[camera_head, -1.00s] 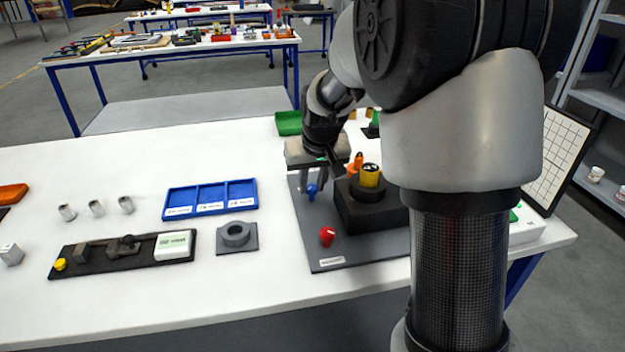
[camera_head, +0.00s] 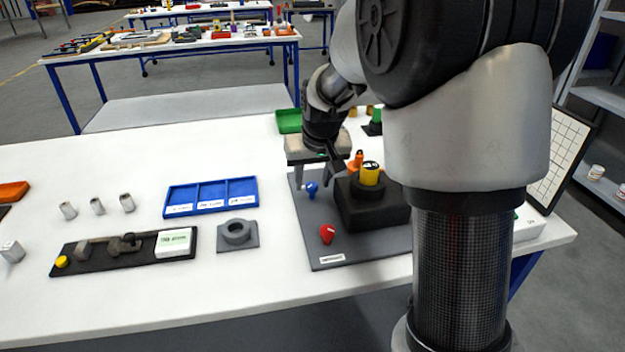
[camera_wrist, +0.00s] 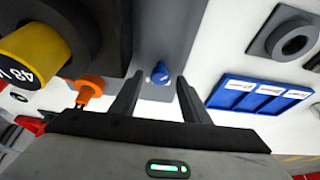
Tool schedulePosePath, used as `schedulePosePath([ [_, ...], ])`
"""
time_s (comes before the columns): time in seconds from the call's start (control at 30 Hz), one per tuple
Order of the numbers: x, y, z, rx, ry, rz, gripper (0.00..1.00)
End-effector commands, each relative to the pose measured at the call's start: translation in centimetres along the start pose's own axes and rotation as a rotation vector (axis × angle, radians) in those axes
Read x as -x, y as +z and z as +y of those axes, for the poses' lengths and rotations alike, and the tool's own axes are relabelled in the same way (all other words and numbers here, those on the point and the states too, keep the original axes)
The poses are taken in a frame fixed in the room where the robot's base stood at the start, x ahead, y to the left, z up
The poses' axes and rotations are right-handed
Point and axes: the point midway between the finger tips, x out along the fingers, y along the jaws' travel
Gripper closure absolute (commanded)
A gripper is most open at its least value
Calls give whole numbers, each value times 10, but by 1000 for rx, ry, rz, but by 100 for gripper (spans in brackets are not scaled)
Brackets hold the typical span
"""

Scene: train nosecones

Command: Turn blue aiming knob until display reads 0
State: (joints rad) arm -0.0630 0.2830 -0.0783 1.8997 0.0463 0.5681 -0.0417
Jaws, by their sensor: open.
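The blue knob (camera_head: 311,190) stands on the grey base plate (camera_head: 318,219), left of a black block. In the wrist view the blue knob (camera_wrist: 160,73) shows just beyond the gap between my fingertips, roughly centred. My gripper (camera_head: 312,183) is open and empty, its two fingers on either side of the knob in the head view. I see no contact with the knob. The wrist view also shows my gripper (camera_wrist: 157,84) with its fingers apart. No display reading for the knob can be made out.
A red knob (camera_head: 327,234) stands at the plate's front. The black block (camera_head: 372,207) carries a yellow cylinder (camera_head: 370,175), with an orange piece (camera_head: 357,160) behind. A blue tray (camera_head: 210,197) and a grey ring holder (camera_head: 238,235) lie left.

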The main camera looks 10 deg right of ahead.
Motion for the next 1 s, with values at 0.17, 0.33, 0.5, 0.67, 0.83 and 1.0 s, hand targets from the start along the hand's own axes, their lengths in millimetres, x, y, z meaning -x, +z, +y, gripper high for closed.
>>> schedulePosePath([
  [0.17, 39, -2, 0, 0, 0, 5, 58],
  [0.33, 82, -2, 0, 0, 0, 6, 58],
  [0.5, 122, -2, 0, 0, 0, 6, 58],
  [0.67, 149, -1, 0, 1, 0, 4, 58],
  [0.83, 164, -1, 0, 0, 0, 3, 58],
  [1.0, 166, 0, 0, 0, 0, 1, 58],
])
